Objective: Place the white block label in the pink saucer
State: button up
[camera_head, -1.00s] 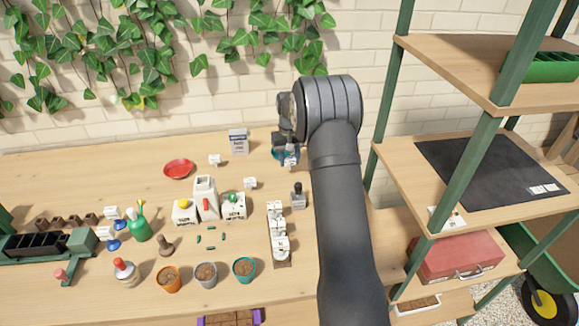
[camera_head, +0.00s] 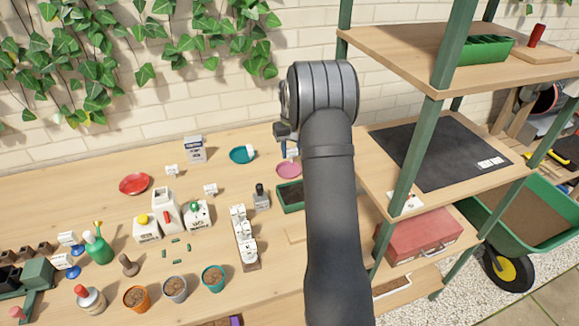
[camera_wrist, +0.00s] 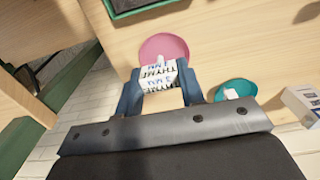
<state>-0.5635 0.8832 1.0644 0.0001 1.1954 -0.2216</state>
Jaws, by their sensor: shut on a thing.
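The white block label (camera_wrist: 158,77) with dark print is between the fingers of my gripper (camera_wrist: 160,84) in the wrist view. My gripper is shut on it. The pink saucer (camera_wrist: 163,40) lies just beyond the block, which overlaps its near rim in that view. In the head view the pink saucer (camera_head: 287,173) is partly hidden by my arm, and the block (camera_head: 292,153) shows at the saucer's far side. I cannot tell whether the block touches the saucer.
A teal saucer (camera_head: 234,158) with a small white block stands left of the pink one. A red saucer (camera_head: 136,184), a box (camera_head: 195,149) and a dark green tray (camera_head: 290,197) are nearby. Shelving with a green post (camera_head: 418,160) stands close on the right.

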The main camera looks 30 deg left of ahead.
jog(key=shift+f, duration=3.35)
jog(key=o, duration=1)
jog(key=shift+f, duration=0.15)
notch_tip(320, 180, up, 12)
jog(key=shift+r, duration=0.2)
jog(key=shift+f, duration=0.1)
jog(key=shift+f, duration=4.25)
